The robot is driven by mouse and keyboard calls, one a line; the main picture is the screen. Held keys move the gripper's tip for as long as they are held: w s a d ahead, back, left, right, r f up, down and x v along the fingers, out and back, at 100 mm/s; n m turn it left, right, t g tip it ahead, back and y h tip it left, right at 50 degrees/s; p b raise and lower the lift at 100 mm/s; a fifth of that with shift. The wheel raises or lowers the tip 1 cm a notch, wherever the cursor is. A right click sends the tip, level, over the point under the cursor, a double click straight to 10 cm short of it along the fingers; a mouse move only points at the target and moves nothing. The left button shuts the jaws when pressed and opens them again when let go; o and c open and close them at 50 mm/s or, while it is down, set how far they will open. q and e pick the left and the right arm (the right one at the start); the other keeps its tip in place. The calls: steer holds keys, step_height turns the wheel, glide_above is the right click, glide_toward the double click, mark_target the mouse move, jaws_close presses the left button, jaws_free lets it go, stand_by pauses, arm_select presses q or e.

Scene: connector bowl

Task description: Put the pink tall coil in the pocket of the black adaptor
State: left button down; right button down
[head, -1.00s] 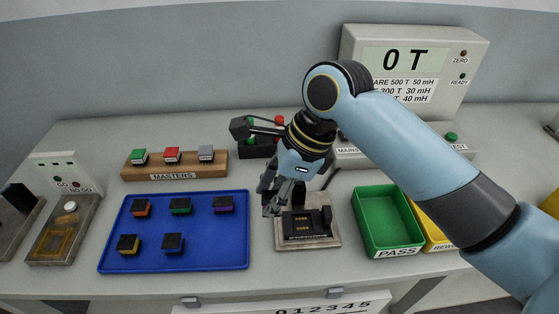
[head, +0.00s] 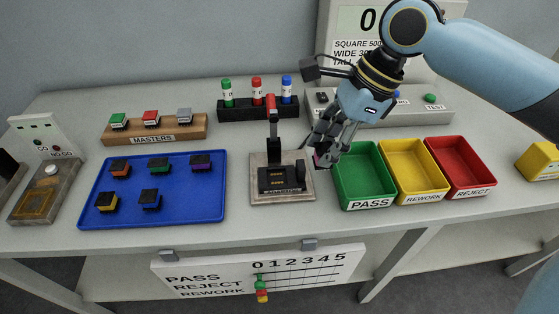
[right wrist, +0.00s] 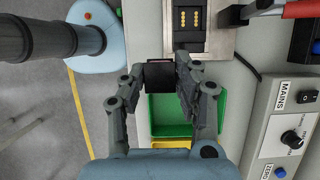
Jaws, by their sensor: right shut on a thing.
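The black adaptor (head: 281,190) sits on a grey fixture with gold contacts in its pocket. It also shows at the top of the right wrist view (right wrist: 189,44), and its pocket looks empty. My right gripper (head: 326,155) is shut on a small black block with a pinkish side, apparently the pink tall coil (head: 319,160). In the right wrist view the coil (right wrist: 160,75) lies between the two fingertips. The gripper holds it to the right of the adaptor, by the left edge of the green tray. The fingers hide part of the coil. My left gripper is out of view.
A red-handled lever (head: 271,106) stands behind the adaptor. The green PASS tray (head: 344,186), yellow tray (head: 392,185) and red tray (head: 440,179) stand to the right. A blue tray (head: 213,212) with several coils lies left. The meter (head: 440,112) is behind the gripper.

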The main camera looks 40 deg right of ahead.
steer(key=w+a+f, duration=0.1)
steer(key=w+f, duration=0.1)
steer(key=w, duration=0.1)
steer(key=w+a+f, duration=0.1)
steer(key=w, duration=0.2)
steer(key=w+a+f, duration=0.1)
steer(key=w+f, duration=0.1)
steer(key=shift+w+a+f+b, duration=0.35)
steer(key=shift+w+b, duration=0.05)
steer(key=shift+f, duration=2)
steer(key=c, duration=1)
jaws_free()
steer(key=shift+f, duration=0.1)
steer(key=shift+o, duration=0.2)
steer(key=v, duration=1.2)
steer(key=shift+p, duration=0.35)
steer(key=shift+s, duration=0.15)
